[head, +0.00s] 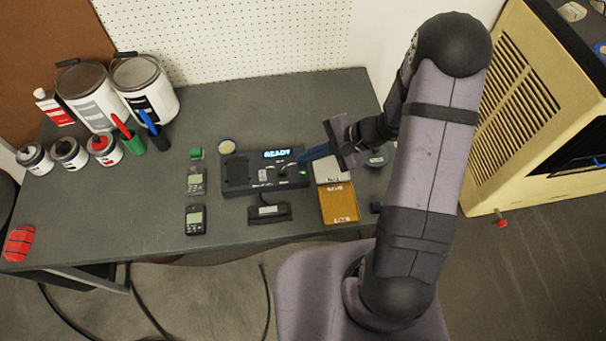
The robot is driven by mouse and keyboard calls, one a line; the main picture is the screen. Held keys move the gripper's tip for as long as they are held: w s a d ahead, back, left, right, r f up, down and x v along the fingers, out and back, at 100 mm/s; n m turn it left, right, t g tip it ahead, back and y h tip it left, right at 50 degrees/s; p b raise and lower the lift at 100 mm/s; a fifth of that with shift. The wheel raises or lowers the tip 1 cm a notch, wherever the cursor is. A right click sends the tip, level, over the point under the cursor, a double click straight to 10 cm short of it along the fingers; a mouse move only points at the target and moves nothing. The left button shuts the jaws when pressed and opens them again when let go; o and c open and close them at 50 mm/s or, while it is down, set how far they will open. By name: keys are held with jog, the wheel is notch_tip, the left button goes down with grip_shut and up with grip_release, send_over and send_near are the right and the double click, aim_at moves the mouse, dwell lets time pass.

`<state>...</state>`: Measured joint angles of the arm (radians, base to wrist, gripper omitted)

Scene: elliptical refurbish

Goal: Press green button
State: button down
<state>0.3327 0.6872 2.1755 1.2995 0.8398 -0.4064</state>
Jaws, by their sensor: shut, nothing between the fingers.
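A black control box (237,185) lies on the grey bench with a lit display (277,154) reading READY. A small green spot (303,172), which looks like the green button, shows at the box's right end. My gripper (304,160) reaches in from the right with its blue fingers shut and empty. The fingertips are at the box's right edge, just above the green spot in the picture. I cannot tell whether they touch the box. A separate small green block (196,153) lies left of the box.
A black cradle (269,213) sits in front of the box, and two handheld meters (195,220) (197,182) lie left. A white bin (330,176) and a yellow bin (340,204) stand right. Paint cans (146,88) and bottles crowd the back left. The bench's left front is mostly clear.

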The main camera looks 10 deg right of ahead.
jog(key=shift+f+b, duration=1.7)
jog(key=shift+f, duration=0.55)
jog(key=shift+f, duration=0.2)
jog(key=shift+f+b, duration=0.25)
jog(key=shift+b, duration=0.3)
jog(key=shift+f+b, duration=0.45)
jog(key=shift+b, duration=0.05)
dwell(0.8)
jog(key=shift+r, duration=0.15)
jog(key=shift+r+p, duration=0.6)
jog(key=shift+r, duration=0.15)
jog(key=shift+r, duration=0.1)
notch_tip(320, 180, up, 5)
jog(key=p, duration=0.3)
jog(key=shift+p, duration=0.3)
